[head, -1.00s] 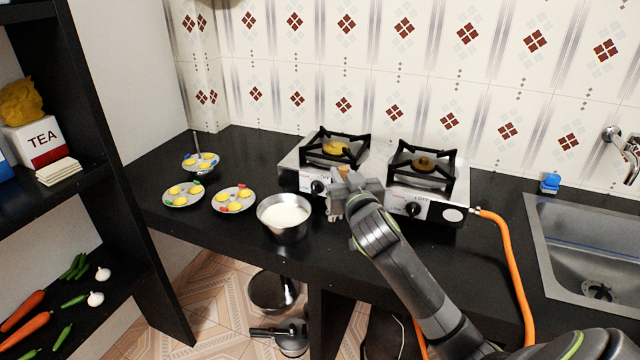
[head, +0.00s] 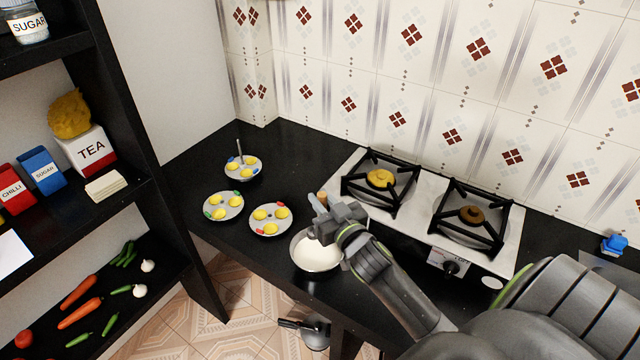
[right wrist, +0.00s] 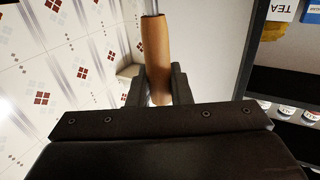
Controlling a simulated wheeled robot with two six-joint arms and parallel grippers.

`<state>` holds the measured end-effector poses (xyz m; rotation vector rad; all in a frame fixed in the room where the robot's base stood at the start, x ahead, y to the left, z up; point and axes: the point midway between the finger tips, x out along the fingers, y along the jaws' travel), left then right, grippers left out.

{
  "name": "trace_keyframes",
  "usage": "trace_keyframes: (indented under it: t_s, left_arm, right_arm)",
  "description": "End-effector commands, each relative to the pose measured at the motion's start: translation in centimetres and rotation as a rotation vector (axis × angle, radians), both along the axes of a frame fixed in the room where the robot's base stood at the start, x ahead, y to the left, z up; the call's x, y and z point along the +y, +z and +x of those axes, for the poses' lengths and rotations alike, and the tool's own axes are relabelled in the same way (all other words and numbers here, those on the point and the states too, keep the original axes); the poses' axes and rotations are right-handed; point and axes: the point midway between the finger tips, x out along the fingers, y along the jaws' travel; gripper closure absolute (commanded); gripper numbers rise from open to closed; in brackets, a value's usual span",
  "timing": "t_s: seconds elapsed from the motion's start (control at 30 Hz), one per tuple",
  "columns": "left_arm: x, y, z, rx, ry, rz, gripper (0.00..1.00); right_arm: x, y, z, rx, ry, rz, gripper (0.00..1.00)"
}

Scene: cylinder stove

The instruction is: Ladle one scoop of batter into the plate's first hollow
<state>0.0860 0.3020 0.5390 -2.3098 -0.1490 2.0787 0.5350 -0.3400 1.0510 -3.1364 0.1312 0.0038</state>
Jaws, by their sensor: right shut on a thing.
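My right gripper (head: 322,222) is over the back right rim of a metal pot (head: 300,262) of white batter (head: 318,252). In the right wrist view it is shut on a wooden handle (right wrist: 155,55) with a thin metal rod beyond it, seemingly the ladle. The handle's end also shows in the head view (head: 322,198); the scoop is hidden. Three round plates with yellow-filled hollows stand left of the pot: a back one (head: 230,178) with an upright rod, a left one (head: 212,217) and a front one (head: 257,231). My left gripper is not in view.
A two-burner stove (head: 415,222) stands right of the pot, close to my right arm. A dark shelf (head: 150,190) with tea, sugar and vegetables is at the left. The black counter (head: 290,150) is clear behind the plates.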

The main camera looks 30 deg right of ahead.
Motion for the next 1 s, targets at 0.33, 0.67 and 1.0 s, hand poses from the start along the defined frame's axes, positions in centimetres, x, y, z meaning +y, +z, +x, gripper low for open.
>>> trace_keyframes:
  t_s: [0.33,0.67,1.0]
  left_arm:
    - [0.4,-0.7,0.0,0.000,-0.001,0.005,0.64]
    - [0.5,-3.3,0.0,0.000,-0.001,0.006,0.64]
    - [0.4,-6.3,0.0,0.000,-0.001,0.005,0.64]
  right_arm:
    - [0.1,-1.1,-0.2,-0.001,0.004,0.000,1.00]
    - [0.1,-4.1,-0.2,0.000,0.004,0.000,1.00]
    - [0.1,-7.1,-0.2,0.000,0.004,0.001,1.00]
